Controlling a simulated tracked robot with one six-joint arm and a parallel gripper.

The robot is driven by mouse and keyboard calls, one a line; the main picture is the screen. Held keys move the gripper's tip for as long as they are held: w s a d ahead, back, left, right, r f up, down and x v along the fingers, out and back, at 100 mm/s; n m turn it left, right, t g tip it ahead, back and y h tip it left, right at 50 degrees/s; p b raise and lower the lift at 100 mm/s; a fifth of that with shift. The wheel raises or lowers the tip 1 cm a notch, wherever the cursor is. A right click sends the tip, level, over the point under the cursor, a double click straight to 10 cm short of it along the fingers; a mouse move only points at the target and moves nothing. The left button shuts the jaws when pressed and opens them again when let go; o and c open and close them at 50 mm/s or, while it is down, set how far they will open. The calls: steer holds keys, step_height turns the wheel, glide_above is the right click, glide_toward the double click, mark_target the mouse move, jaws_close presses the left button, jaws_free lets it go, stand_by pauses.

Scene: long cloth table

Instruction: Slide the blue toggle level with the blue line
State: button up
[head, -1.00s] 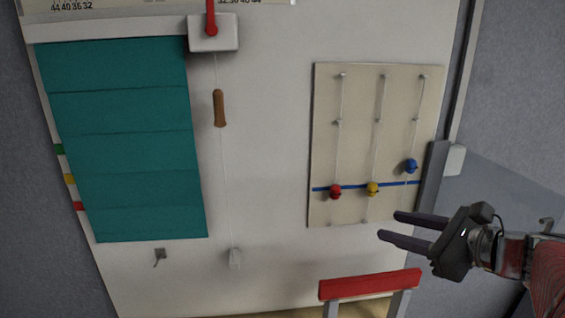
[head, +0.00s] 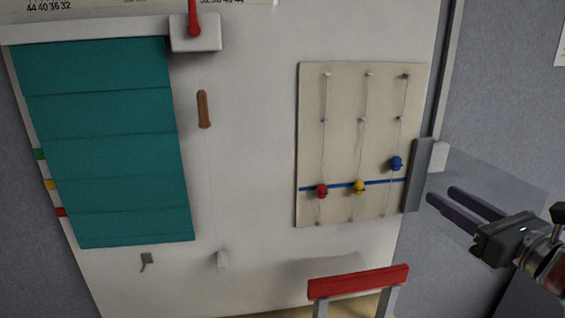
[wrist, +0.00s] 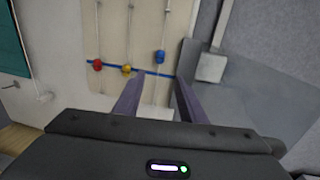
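The blue toggle (head: 397,163) hangs on the right-hand cord of a beige board (head: 340,150). It sits a little above the blue line (head: 340,186) that crosses the board. The red toggle (head: 322,191) and the yellow toggle (head: 359,187) are on the other two cords, at the line. My gripper (head: 442,197) is open and empty, to the right of the board and lower than the blue toggle. In the wrist view the blue toggle (wrist: 160,57) shows ahead, above the gap between my two fingers (wrist: 157,85).
A grey upright strip (head: 418,175) and a pale box (head: 438,156) stand between the board and my gripper in the head view. A red-topped rail (head: 358,282) is below the board. A teal blind (head: 105,140) and a brown cord handle (head: 204,109) are at left.

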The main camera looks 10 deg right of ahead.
mark_target(399, 168)
steer(key=shift+w+a, duration=0.25)
steer(key=shift+w, duration=2)
steer(key=shift+w+a, duration=0.2)
steer(key=shift+w, duration=2.1)
steer(key=shift+w+a, duration=0.25)
steer(key=shift+w, duration=2)
steer(key=shift+c, duration=0.3)
jaws_close()
